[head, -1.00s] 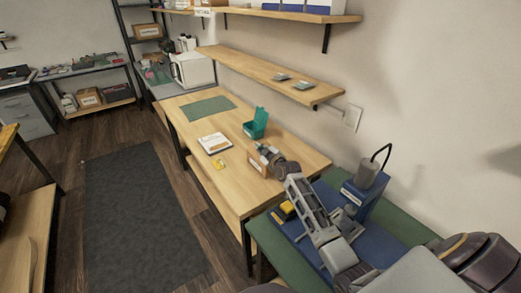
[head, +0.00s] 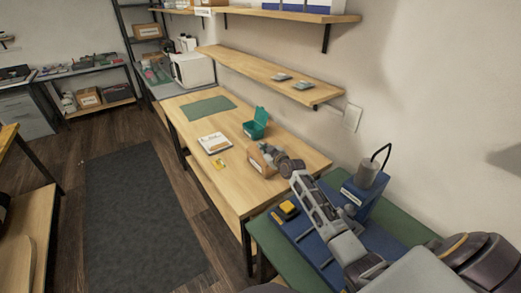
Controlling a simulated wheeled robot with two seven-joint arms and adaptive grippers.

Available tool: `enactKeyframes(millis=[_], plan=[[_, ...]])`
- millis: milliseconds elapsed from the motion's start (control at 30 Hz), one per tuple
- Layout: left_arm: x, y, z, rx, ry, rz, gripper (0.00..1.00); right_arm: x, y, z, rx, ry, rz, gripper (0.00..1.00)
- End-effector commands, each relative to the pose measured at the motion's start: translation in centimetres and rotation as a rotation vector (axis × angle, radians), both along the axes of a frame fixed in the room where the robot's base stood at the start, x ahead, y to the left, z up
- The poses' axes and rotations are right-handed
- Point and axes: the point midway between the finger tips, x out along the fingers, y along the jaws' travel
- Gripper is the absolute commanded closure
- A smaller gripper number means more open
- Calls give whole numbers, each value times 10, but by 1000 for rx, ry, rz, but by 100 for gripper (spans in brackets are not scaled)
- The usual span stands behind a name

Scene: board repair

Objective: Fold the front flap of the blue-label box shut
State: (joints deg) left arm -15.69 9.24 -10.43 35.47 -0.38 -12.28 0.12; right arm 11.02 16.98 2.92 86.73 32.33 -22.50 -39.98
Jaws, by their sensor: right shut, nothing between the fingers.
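A small brown cardboard box (head: 257,162) stands on the wooden table, toward its near right end. Its label and front flap are too small to make out, and my right gripper hides part of it. My right gripper (head: 268,151) is shut and empty, at the upper right side of the box. I cannot tell whether it touches the box. My left gripper is not in view.
A teal open bin (head: 256,124), a white booklet (head: 214,143), a yellow item (head: 223,162) and a green mat (head: 208,106) are on the wooden table (head: 186,130). A blue station (head: 364,193) stands on the nearer bench. A shelf (head: 262,71) runs above.

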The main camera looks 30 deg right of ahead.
Motion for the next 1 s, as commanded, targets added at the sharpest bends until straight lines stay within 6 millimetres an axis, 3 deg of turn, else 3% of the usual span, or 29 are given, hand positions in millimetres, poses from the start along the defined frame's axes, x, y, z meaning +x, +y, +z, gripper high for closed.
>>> enactKeyframes(millis=[233, 433, 1000], plan=[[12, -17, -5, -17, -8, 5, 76, 1, -10, -8, 166, 25, 1, 100], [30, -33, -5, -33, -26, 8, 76, 2, -15, -13, 165, 25, 1, 100], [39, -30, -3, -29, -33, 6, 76, 3, -19, -18, 166, 24, 0, 100]])
